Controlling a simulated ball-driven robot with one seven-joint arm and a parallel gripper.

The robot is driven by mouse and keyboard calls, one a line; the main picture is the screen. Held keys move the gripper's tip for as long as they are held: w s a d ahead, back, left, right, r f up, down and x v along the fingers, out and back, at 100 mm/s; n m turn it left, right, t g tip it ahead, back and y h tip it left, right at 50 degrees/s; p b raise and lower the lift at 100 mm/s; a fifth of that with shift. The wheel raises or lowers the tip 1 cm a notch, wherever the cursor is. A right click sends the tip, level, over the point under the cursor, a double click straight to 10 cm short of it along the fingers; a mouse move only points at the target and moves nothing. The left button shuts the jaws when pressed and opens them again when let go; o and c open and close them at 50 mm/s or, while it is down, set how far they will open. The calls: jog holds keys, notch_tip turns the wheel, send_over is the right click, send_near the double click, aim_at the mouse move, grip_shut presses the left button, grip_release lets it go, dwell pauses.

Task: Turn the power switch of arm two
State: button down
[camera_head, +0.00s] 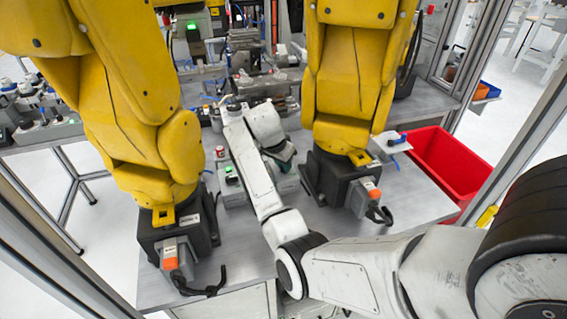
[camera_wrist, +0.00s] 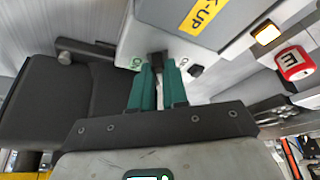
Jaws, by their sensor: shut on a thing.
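My gripper (camera_wrist: 158,72) has two green fingers shut on a small black switch (camera_wrist: 157,61) on the face of a light grey control box (camera_wrist: 215,58). Only a little of the switch shows between the fingertips. Small green marks flank it on the panel. The left yellow arm (camera_head: 150,110) and right yellow arm (camera_head: 350,75) stand on the table. I cannot read which is arm two.
A black base (camera_wrist: 60,105) is close on the left in the wrist view. A red bin (camera_head: 450,165) is on the right. The table front (camera_head: 240,265) has bare room.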

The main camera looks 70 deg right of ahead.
jog(key=shift+m, duration=0.3)
jog(key=m+g+b, duration=0.1)
jog(key=m, duration=0.1)
jog(key=m+b, duration=0.1)
jog(key=m, duration=0.1)
jog(key=shift+w+d+g+y, duration=0.1)
jog(key=shift+w+g+y, duration=0.1)
jog(key=shift+g+y, duration=0.15)
jog(key=shift+m+g+y+b, duration=0.35)
jog(key=shift+m+b, duration=0.35)
jog(key=shift+m, duration=0.5)
jog(key=c, duration=1.1)
grip_release()
jog(key=shift+c, duration=0.2)
jog(key=b+v, duration=0.1)
jog(key=v, duration=0.6)
jog(key=shift+r, duration=0.25)
jog(key=shift+w, duration=0.1)
